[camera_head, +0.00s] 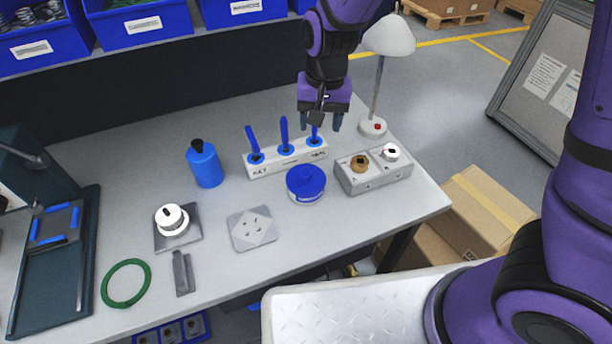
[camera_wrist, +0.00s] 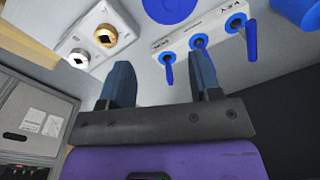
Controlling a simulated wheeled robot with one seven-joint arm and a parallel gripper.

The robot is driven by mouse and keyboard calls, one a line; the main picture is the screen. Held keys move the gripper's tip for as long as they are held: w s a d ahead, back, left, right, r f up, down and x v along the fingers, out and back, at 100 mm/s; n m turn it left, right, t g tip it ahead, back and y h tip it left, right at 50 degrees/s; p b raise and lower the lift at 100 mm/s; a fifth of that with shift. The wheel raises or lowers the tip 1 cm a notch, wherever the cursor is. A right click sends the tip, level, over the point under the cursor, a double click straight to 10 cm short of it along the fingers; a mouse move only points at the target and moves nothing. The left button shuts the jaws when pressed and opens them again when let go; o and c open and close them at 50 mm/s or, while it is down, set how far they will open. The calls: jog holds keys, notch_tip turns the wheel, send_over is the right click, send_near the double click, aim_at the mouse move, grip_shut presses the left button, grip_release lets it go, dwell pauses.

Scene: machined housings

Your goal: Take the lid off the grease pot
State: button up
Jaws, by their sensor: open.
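The grease pot (camera_head: 305,190) is a low, round blue pot with a pale label on its side. It stands on the grey bench, in front of the tool rack. Its blue lid (camera_head: 306,177) appears to be seated on top. The pot also shows at the top edge of the wrist view (camera_wrist: 168,9), partly cut off. My gripper (camera_head: 320,122) is open and empty, above the bench behind the pot, near the right end of the rack. Its two blue-grey fingers stand apart in the wrist view (camera_wrist: 161,78).
A white rack (camera_head: 288,160) with upright blue-handled tools stands behind the pot. A grey block (camera_head: 374,176) with brown and white fittings is right of it. A blue bottle (camera_head: 205,165) stands left, a lamp (camera_head: 375,100) behind right. A flat plate (camera_head: 252,230) lies in front left.

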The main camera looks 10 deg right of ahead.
notch_tip(320, 180, down, 4)
jog(key=a, duration=0.3)
send_over(306, 170)
jog(key=shift+h, duration=0.3)
notch_tip(306, 170, down, 5)
jog(key=shift+d+r, duration=0.15)
jog(key=shift+r, duration=0.05)
jog(key=shift+s+f, duration=0.1)
jog(key=shift+f, duration=3.15)
jog(key=c, duration=1)
